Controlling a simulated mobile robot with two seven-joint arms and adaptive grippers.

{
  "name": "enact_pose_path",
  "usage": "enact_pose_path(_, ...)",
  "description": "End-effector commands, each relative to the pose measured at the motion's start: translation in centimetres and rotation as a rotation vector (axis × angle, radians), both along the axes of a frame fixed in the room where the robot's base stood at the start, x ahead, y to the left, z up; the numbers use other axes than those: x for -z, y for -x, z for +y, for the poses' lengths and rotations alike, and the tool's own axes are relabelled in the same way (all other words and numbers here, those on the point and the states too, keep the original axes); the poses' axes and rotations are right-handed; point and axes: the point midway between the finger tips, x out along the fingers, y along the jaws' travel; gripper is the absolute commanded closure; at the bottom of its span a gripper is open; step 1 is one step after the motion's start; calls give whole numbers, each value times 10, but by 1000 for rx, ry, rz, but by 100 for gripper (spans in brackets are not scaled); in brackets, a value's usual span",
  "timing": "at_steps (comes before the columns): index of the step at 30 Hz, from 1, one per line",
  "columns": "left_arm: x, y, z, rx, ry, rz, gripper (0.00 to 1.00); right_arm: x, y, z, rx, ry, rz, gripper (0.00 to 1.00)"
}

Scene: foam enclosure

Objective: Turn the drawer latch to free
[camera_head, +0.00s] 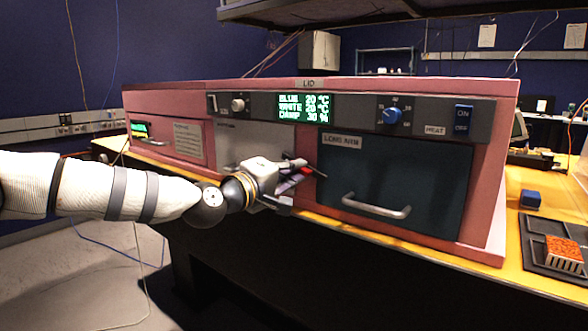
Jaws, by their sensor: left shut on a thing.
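The pink enclosure (490,180) stands on a yellow bench top. Its front has a dark teal drawer front labelled LONG ARM (400,172) with a pale bar handle (375,206), and a grey panel (255,138) to its left. The drawer front looks flush with the enclosure. My left gripper (301,173) is at the strip between these two, shut on a small part with a dark end and some red, seemingly the drawer latch (318,173). The fingers hide most of it, so its exact angle cannot be told. My right gripper is not in view.
A control strip above carries a green display (305,107), a blue knob (392,115), a white knob (238,105) and an ON/OFF switch (463,118). A blue cube (530,198) and a dark tray (535,254) lie on the bench at right.

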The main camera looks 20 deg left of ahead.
Motion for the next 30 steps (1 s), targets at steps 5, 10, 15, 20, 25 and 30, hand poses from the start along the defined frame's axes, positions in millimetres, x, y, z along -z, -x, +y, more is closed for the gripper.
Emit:
enact_pose_path(5,-5,0,0,-1,-158,-63,100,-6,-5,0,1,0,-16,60)
enact_pose_path(10,-5,0,0,-2,-310,-119,100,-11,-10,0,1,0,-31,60)
enact_pose_path(15,-6,0,0,-2,-464,-175,100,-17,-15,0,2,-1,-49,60)
enact_pose_path(20,-7,1,-1,-2,-607,-228,100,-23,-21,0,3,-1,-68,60)
enact_pose_path(25,-7,1,-1,-2,-758,-283,100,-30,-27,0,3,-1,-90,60)
enact_pose_path(30,-7,1,-1,-4,-900,-336,100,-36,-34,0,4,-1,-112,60)
